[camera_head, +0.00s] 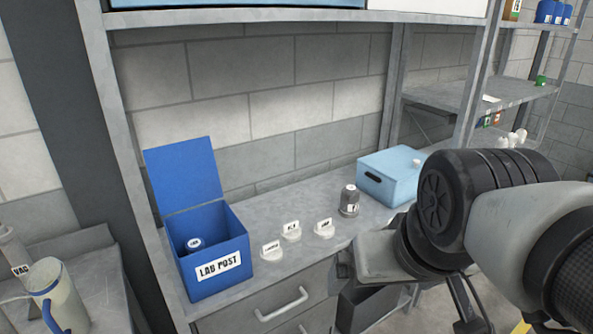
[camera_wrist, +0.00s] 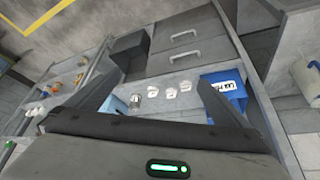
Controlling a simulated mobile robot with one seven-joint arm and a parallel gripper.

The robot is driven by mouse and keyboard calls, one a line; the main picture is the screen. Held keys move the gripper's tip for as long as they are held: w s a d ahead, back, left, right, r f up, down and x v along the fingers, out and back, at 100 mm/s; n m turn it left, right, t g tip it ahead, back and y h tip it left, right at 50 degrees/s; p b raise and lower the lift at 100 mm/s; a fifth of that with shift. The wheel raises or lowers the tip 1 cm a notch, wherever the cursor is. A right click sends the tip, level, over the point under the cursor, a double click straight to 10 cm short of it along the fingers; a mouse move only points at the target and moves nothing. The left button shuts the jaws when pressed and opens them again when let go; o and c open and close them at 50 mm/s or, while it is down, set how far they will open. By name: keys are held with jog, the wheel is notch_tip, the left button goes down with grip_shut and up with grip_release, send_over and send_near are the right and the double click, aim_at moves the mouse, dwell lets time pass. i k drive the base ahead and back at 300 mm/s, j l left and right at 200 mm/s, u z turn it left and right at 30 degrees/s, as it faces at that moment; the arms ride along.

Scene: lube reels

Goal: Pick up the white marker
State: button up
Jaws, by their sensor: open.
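Three white markers with upright label tabs stand in a loose group on the grey counter: a left one (camera_head: 271,250), a middle one (camera_head: 291,231) and a right one (camera_head: 325,228). Their labels are too small to read surely. They also show in the wrist view as small white shapes, such as the middle one (camera_wrist: 169,92). My gripper (camera_wrist: 157,90) is open and empty, its two fingers spread on either side of the markers' view but well short of them. In the head view my gripper is at the counter's front, right of the markers, partly hidden by my arm.
An open blue box (camera_head: 215,262) labelled LAB POST, holding a small blue item, stands left of the markers. A grey bottle (camera_head: 349,201) and a light blue box (camera_head: 392,176) stand to the right. Drawers with handles (camera_head: 283,304) lie below the counter; a shelf (camera_head: 290,17) hangs above.

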aim_at(324, 229)
jog(key=i+l+u, duration=0.6)
jog(key=l, duration=0.3)
jog(key=i+l+u, duration=0.4)
jog(key=l, duration=0.35)
